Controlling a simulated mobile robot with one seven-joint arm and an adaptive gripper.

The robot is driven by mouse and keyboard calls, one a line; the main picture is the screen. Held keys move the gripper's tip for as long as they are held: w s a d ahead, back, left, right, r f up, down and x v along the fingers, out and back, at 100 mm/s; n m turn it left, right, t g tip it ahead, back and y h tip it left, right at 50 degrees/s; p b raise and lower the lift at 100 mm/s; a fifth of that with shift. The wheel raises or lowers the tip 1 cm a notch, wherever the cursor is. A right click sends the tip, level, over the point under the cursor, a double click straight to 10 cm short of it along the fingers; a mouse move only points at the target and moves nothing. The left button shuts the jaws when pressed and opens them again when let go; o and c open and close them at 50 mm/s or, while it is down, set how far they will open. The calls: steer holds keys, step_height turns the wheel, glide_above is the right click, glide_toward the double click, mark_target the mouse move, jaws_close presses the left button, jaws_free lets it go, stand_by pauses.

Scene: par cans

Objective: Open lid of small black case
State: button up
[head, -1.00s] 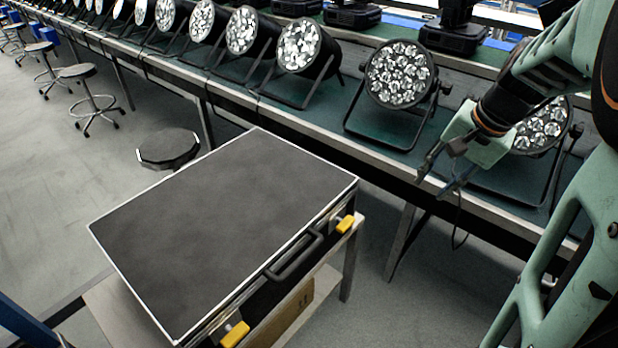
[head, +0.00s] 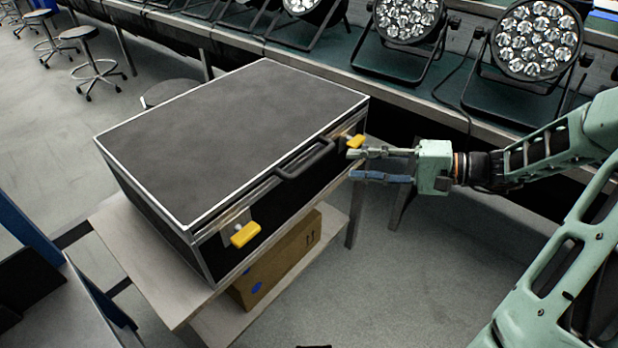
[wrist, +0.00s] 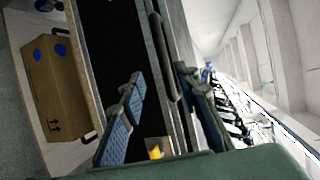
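The black case (head: 230,130) with silver edges sits flat with its lid shut. Its front, with a black handle (head: 306,160), faces right. Two yellow latches are on the front, a near one (head: 245,235) and a far one (head: 356,142). My gripper (head: 352,165) is open and empty at the far end of the front, its fingertips close to the far latch; contact cannot be told. In the wrist view the case front (wrist: 112,45) lies ahead of the parted fingers (wrist: 160,74), and a bit of yellow latch (wrist: 155,152) shows low between them.
The case stands on a small table (head: 135,245) with a cardboard box (head: 280,258) on its lower shelf. A long bench with stage lights (head: 537,40) runs behind. Stools (head: 80,35) stand at left. The floor right of the table is clear.

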mark_target(318, 161)
steer(key=x, duration=0.3)
steer(key=b+x, duration=0.1)
steer(key=x, duration=0.3)
steer(key=b+x, duration=0.1)
steer(key=x, duration=0.2)
steer(key=shift+w+a+r, duration=0.2)
steer(key=shift+a, duration=0.25)
jaws_close()
